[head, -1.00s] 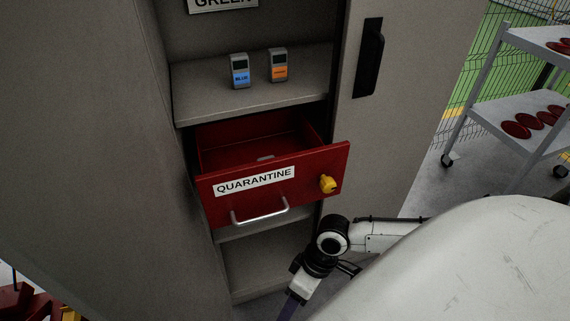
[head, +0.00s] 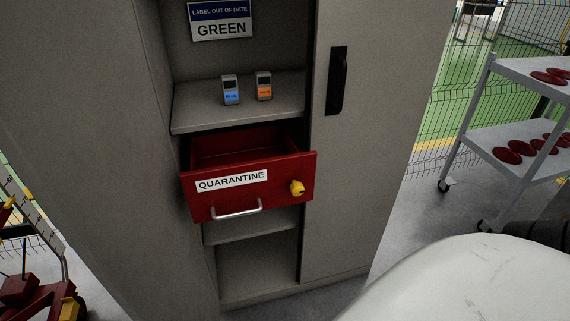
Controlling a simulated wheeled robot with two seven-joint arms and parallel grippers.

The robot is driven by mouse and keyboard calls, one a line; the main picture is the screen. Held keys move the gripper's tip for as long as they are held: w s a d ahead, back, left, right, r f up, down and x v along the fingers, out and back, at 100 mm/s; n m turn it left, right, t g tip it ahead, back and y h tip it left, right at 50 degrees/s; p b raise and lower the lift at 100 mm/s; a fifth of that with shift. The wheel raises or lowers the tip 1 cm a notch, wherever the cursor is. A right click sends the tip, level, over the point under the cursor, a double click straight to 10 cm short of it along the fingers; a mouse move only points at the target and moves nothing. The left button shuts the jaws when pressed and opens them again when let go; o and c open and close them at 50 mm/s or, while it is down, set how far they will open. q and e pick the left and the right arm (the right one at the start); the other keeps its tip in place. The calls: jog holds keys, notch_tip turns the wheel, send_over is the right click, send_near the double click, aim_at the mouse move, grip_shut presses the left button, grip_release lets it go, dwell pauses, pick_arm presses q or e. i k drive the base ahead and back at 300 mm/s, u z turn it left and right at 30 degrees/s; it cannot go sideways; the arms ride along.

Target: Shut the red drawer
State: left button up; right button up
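The red drawer (head: 247,189) is pulled out from the grey cabinet and stands open. Its front carries a white QUARANTINE label, a silver bar handle (head: 237,211) along the lower edge and a yellow knob (head: 297,188) at the right. Part of the drawer's inside shows above the front, and I see nothing lying in it. Neither of my grippers is in view.
Above the drawer, a blue-labelled device (head: 231,90) and an orange-labelled device (head: 264,86) stand on a shelf (head: 190,121). The cabinet door (head: 365,150) with a black handle is at right. A grey trolley (head: 488,140) with red discs stands farther right.

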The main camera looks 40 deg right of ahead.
aim_at(245, 172)
jog(key=u, duration=0.3)
jog(key=k, duration=0.35)
jog(key=z, duration=1.2)
jog(key=i, duration=0.4)
jog(key=z, duration=0.05)
